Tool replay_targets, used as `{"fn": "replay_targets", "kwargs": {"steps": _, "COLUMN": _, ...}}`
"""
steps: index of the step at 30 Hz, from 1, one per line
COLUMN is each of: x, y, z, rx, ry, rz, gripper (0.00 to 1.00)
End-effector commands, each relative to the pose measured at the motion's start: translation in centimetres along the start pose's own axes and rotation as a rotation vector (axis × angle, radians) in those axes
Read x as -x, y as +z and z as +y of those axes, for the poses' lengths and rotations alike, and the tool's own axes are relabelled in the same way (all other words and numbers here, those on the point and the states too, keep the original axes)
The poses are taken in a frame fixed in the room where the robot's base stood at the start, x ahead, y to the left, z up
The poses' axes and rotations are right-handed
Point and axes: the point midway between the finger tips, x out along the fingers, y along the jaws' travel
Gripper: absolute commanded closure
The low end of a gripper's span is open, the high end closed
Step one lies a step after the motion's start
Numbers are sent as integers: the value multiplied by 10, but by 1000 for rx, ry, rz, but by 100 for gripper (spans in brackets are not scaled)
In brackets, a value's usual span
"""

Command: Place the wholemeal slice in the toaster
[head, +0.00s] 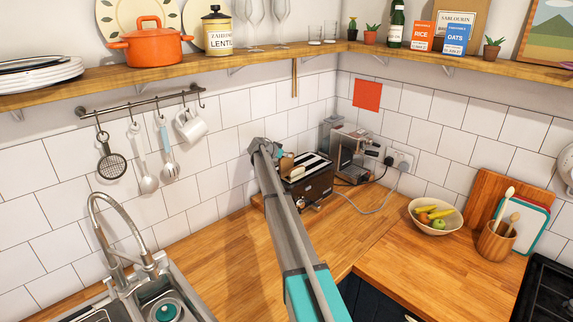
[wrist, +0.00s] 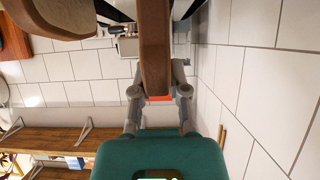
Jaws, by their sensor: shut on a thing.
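My gripper (wrist: 158,80) is shut on a brown-crusted bread slice, the wholemeal slice (wrist: 155,40), seen edge-on between the two fingers in the wrist view. In the head view my gripper (head: 268,150) is at the back left of the dark toaster (head: 318,188), and the brown slice (head: 287,163) shows just beside it, over or at the toaster's left end. The toaster's top has pale and dark strips. My arm hides part of the toaster's front and left side. I cannot tell whether the slice is in a slot.
A coffee machine (head: 350,152) stands right behind the toaster, near the tiled corner. A cable (head: 375,208) runs over the worktop to a wall socket (head: 400,160). A fruit bowl (head: 435,217) is further right. A rounded brown thing (wrist: 45,15) is close by in the wrist view.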

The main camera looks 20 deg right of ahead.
Motion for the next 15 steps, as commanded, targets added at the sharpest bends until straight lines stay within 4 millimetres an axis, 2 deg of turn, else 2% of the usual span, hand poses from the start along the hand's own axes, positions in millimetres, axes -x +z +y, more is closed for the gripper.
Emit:
{"fn": "replay_targets", "kwargs": {"steps": 8, "x": -3, "y": 5, "z": 0, "rx": 0, "ry": 0, "rz": 0, "gripper": 100}}
{"fn": "replay_targets", "kwargs": {"steps": 15, "x": -12, "y": 22, "z": 0, "rx": 0, "ry": 0, "rz": 0, "gripper": 100}}
